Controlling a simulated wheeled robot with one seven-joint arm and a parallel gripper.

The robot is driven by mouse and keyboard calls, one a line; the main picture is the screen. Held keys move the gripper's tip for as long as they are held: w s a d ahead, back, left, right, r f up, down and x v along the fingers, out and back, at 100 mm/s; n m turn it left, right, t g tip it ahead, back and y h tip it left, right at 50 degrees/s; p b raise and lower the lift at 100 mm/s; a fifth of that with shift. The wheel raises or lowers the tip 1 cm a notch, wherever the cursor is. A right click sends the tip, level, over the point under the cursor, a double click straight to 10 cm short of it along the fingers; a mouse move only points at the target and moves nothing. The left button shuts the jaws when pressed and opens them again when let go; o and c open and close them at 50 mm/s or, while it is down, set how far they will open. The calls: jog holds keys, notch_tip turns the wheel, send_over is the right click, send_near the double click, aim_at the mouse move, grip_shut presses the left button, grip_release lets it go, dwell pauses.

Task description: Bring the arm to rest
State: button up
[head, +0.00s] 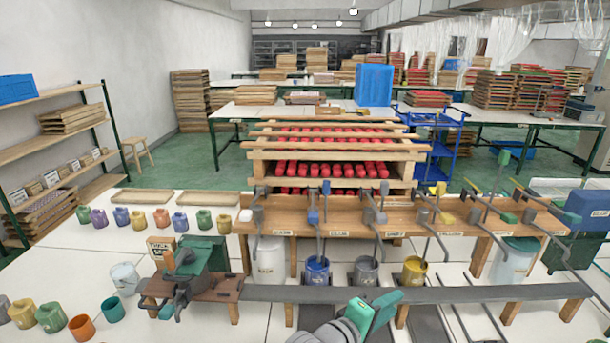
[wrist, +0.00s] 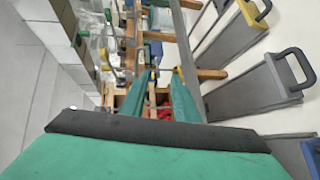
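My gripper (head: 376,308) shows at the bottom centre of the head view, above the front of the white worktable (head: 150,318). Its two green fingers look apart there. In the wrist view the gripper (wrist: 165,74) has a gap between its green fingers. I see nothing held in the gap; the wooden structure and some red show beyond it. Most of my arm is outside the head view.
A long grey bar (head: 450,293) lies close by my gripper. Behind it stand a wooden rack (head: 262,226) with hanging tools, and paint buckets including a yellow one (head: 414,271). A clamp-like device (head: 195,270) stands left. Colored pots (head: 81,328) sit front left.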

jog(key=s+a+f+n+t+y, duration=0.1)
jog(key=s+a+f+t+y, duration=0.35)
jog(key=s+f, duration=0.5)
jog(key=s+a+f+n+t+y, duration=0.25)
jog(key=s+a+f+y, duration=0.35)
jog(key=s+f, duration=0.3)
jog(key=s+a+m, duration=0.4)
jog(key=s+m, duration=0.1)
jog(key=s, duration=0.5)
jog(key=s+a+m+g+y, duration=0.1)
jog(key=s+a+m, duration=0.3)
jog(key=s, duration=0.6)
jog(key=shift+s+a+f+m, duration=0.15)
jog(key=shift+s+a+m, duration=0.2)
jog(key=shift+m, duration=0.7)
